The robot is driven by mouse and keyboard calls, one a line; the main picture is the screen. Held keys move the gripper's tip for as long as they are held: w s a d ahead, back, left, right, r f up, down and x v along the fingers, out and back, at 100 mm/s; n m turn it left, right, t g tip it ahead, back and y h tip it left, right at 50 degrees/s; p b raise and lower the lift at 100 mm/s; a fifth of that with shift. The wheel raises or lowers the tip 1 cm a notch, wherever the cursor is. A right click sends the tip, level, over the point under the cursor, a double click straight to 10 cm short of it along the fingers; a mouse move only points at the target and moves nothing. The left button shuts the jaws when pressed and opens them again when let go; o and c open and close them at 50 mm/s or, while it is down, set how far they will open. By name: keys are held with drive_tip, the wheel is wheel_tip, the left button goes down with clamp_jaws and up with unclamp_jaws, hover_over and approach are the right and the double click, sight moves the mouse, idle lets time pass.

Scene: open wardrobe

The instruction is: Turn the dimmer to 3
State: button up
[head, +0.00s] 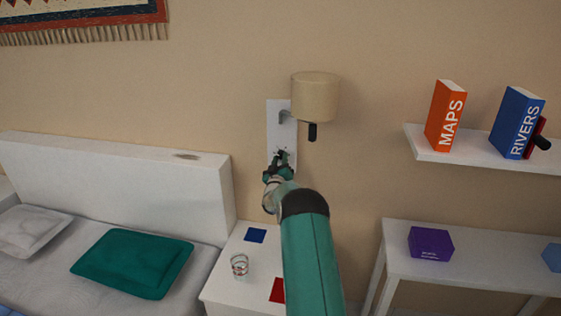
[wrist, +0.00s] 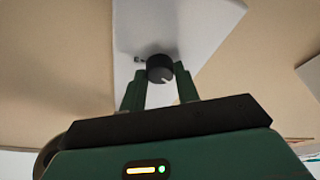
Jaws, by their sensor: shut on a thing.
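The dimmer is a small round black knob (wrist: 160,68) with a pale pointer line, on a white wall plate (head: 277,125) below a beige wall lamp (head: 315,97). The pointer line slants toward the lower right in the wrist view. My gripper (head: 279,160) reaches the lower part of the plate in the head view. In the wrist view its two green fingers (wrist: 159,77) stand on either side of the knob and are shut on it. A small dark mark (wrist: 138,59) shows on the plate left of the knob. No scale numbers are readable; my gripper hides most of the knob in the head view.
A black piece (head: 312,132) hangs under the lamp shade. Below stands a white nightstand (head: 227,272) with a glass (head: 239,266). A bed (head: 110,180) is at left. A shelf (head: 475,157) with books and a white table (head: 480,268) are at right.

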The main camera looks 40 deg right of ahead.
drive_tip(key=m+g+h, duration=0.1)
drive_tip(key=m, duration=0.4)
drive_tip(key=shift+w, duration=0.1)
drive_tip(key=m+g, duration=0.1)
drive_tip(key=m, duration=0.1)
drive_tip(key=m+g+h, duration=0.1)
drive_tip(key=m, duration=0.2)
drive_tip(key=shift+w+a+r+h, duration=0.1)
drive_tip(key=shift+a+h, duration=0.05)
drive_tip(key=shift+h, duration=0.15)
drive_tip(key=m+g, duration=0.2)
drive_tip(key=m, duration=0.3)
drive_tip(key=shift+w+r, duration=0.1)
drive_tip(key=m+g, duration=0.2)
drive_tip(key=m, duration=0.3)
drive_tip(key=shift+a+r, duration=0.1)
drive_tip(key=m+g, duration=0.1)
drive_tip(key=m, duration=0.3)
drive_tip(key=shift+w+r, duration=0.1)
drive_tip(key=m, duration=0.1)
drive_tip(key=m+y, duration=0.1)
drive_tip(key=m, duration=0.1)
drive_tip(key=shift+r+m+g+y, duration=0.15)
drive_tip(key=shift+m+g+y, duration=0.15)
drive_tip(key=m+y, duration=0.1)
drive_tip(key=m, duration=0.3)
drive_tip(key=shift+r, duration=0.15)
drive_tip(key=shift+m+y, duration=0.7)
drive_tip(key=shift+m, duration=0.6)
